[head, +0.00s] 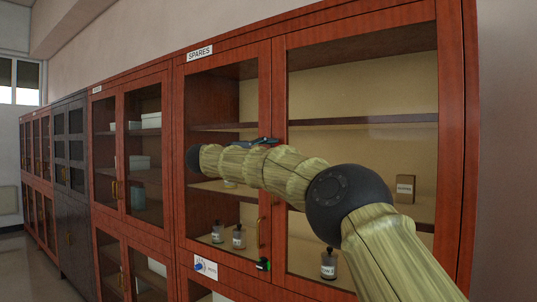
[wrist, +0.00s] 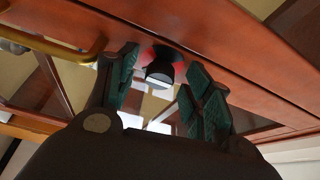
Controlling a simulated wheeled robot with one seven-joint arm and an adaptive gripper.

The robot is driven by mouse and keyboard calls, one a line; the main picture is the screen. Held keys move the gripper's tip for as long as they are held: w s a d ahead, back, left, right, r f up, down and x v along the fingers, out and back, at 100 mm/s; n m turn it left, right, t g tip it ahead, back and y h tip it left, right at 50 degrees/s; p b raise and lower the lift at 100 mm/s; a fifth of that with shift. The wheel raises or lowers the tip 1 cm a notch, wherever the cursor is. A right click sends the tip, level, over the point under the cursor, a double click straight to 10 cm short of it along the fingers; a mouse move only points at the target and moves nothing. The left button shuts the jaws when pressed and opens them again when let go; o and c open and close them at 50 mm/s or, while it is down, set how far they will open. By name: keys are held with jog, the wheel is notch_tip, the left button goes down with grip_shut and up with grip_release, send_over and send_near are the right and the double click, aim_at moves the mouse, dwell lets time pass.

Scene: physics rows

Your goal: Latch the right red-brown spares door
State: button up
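The cabinet labelled SPARES (head: 199,52) has red-brown glazed doors. Its right door (head: 362,22) looks flush with the frame in the head view. In the wrist view a black knob (wrist: 160,72) with a red ring stands on a red-brown rail. My gripper (wrist: 162,88) has its green-padded fingers apart on either side of the knob, with gaps showing; I cannot tell how deep the knob sits between them. In the head view my gripper (head: 255,143) is a small dark shape above my forearm, at the seam between the doors. My arm hides part of both doors.
A brass handle (wrist: 65,50) runs close to the left finger. Bottles (head: 328,264) and a box (head: 405,188) stand behind the glass. More cabinets line the wall leftward.

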jog(key=v, duration=1.2)
dwell(0.4)
